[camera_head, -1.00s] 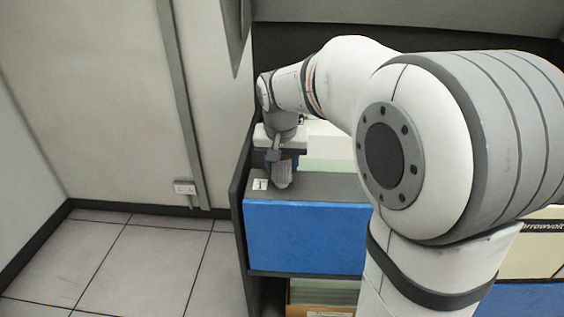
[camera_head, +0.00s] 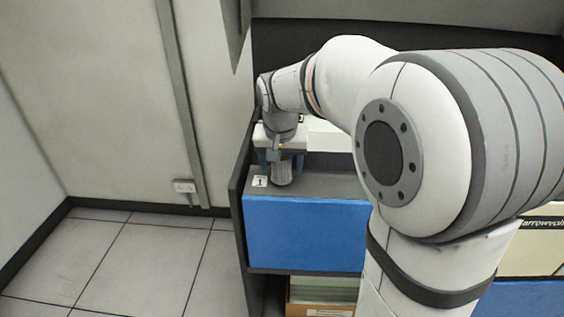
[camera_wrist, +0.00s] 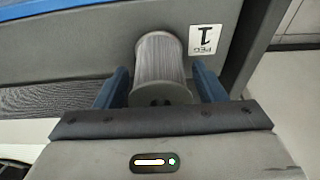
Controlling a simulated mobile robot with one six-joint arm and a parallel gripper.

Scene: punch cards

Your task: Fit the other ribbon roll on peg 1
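A grey ribbon roll (camera_head: 282,173) stands upright on the dark shelf top beside the peg 1 label (camera_head: 260,181). In the wrist view the roll (camera_wrist: 160,62) lies between the two blue fingers of my gripper (camera_wrist: 161,85), and the label (camera_wrist: 206,40) is just right of it. My gripper (camera_head: 281,157) is around the upper part of the roll, with its fingers spread and a gap showing at the sides. The peg itself is hidden, so I cannot see how the roll sits on it.
The blue-fronted cabinet (camera_head: 305,236) is under the shelf top, with a dark side panel (camera_head: 238,190) close on the left. A cardboard box (camera_head: 320,310) is below. Open tiled floor (camera_head: 130,260) lies to the left.

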